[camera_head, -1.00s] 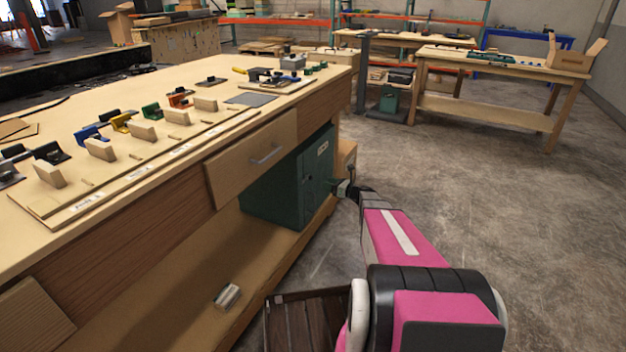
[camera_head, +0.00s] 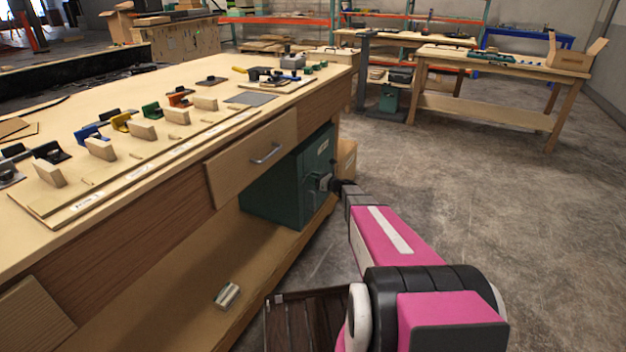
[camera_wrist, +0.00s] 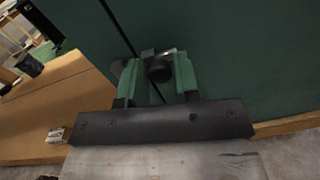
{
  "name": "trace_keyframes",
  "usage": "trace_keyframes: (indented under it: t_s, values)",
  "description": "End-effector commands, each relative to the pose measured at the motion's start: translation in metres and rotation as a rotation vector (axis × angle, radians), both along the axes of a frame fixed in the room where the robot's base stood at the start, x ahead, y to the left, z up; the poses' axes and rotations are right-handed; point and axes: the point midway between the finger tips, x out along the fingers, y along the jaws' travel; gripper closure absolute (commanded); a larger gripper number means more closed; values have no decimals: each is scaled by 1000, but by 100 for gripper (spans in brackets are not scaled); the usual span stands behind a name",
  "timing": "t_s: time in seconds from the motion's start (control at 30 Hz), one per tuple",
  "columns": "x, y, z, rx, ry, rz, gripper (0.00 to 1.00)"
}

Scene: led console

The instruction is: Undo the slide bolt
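A green metal cabinet (camera_head: 290,185) stands on the shelf under the workbench. Its door fills the upper part of the wrist view, with a dark vertical seam (camera_wrist: 118,25). A slide bolt (camera_wrist: 168,50) with a black round knob (camera_wrist: 159,68) sits at that seam. My gripper (camera_wrist: 160,74) is at the bolt, with one green-padded finger on each side of the knob. The gap between the fingers is about as wide as the knob; whether they press on it cannot be told. In the head view my gripper (camera_head: 327,184) is small at the cabinet's door, and the bolt is mostly hidden.
The workbench's wooden drawer (camera_head: 250,160) with a metal handle is above the cabinet. A cardboard box (camera_head: 346,158) stands behind the cabinet. A small metal object (camera_head: 227,295) lies on the lower shelf. The concrete floor to the right is open.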

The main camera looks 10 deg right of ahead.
Motion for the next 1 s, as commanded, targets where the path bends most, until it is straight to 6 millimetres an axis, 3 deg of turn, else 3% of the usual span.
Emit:
trace_keyframes:
  t_s: [0.03,0.07,0.1,0.27,0.47,0.7,0.73,0.8,1.0]
  values:
    - [0,0,0,0,0,0,87]
    - [0,0,0,0,0,0,96]
    - [0,0,0,0,0,0,100]
    - [4,-2,-1,0,0,0,100]
    - [25,-17,-2,-2,0,-1,100]
    - [26,-18,-1,-1,1,-5,100]
    - [26,-18,-1,-1,1,-6,73]
    - [26,-18,-1,-1,0,-5,51]
    - [24,-18,0,-1,1,-3,51]
